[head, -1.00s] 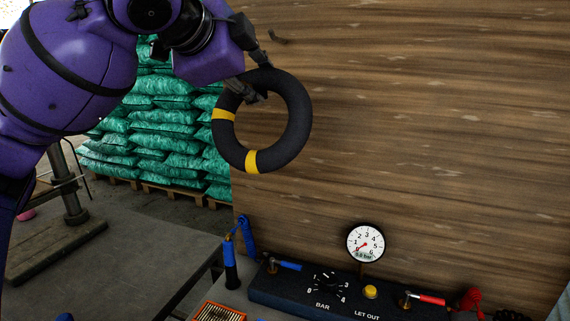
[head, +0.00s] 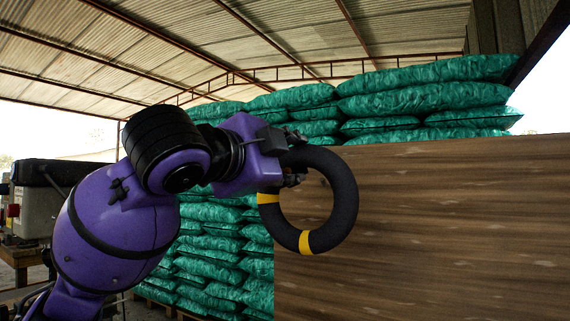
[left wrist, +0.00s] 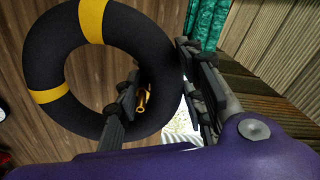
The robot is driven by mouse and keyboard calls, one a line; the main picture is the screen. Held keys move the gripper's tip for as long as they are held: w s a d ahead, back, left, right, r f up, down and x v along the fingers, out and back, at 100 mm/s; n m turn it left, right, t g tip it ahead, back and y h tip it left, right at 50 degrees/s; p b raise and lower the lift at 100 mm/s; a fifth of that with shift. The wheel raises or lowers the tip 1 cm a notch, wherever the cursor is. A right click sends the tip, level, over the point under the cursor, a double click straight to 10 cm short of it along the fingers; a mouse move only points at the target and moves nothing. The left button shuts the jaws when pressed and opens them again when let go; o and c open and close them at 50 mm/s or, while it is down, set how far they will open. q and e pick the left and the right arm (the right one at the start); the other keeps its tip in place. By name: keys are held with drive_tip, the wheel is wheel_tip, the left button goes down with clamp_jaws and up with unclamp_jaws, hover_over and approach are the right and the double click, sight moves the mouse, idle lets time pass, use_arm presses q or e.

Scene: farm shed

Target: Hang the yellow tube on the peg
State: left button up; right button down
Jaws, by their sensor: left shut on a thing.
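The tube (head: 340,225) is a black ring with two yellow bands; it also fills the upper left of the left wrist view (left wrist: 45,60). My left gripper (head: 295,170) is shut on the ring's upper part in the head view. In the left wrist view its two fingers (left wrist: 160,85) lie on either side of the ring. The ring hangs in front of the wooden wall; I cannot tell the gap. I cannot make out the peg in the head view. A small golden hook-like piece (left wrist: 143,98) shows beside the near finger in the left wrist view; I cannot tell whether it is the peg. My right gripper is not in view.
The brown wooden wall (head: 440,230) fills the lower right. Green sacks (head: 425,95) are stacked behind it and to its left. A metal roof (head: 200,45) spans above. Grey equipment (head: 38,205) stands at the far left.

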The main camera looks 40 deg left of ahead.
use_arm(q)
drive_tip(key=shift+x, duration=1.55)
drive_tip(key=shift+w+a+f, duration=0.35)
drive_tip(key=shift+w, duration=1.05)
drive_tip(key=shift+w+a+f, duration=0.35)
drive_tip(key=shift+w, duration=1.1)
drive_tip(key=shift+w+a+f, duration=0.3)
drive_tip(key=shift+w+f, duration=0.05)
drive_tip(key=shift+w, duration=1.05)
drive_tip(key=shift+d+f, duration=0.1)
drive_tip(key=shift+f, duration=0.2)
drive_tip(key=shift+s, duration=0.1)
drive_tip(key=o, duration=1.3)
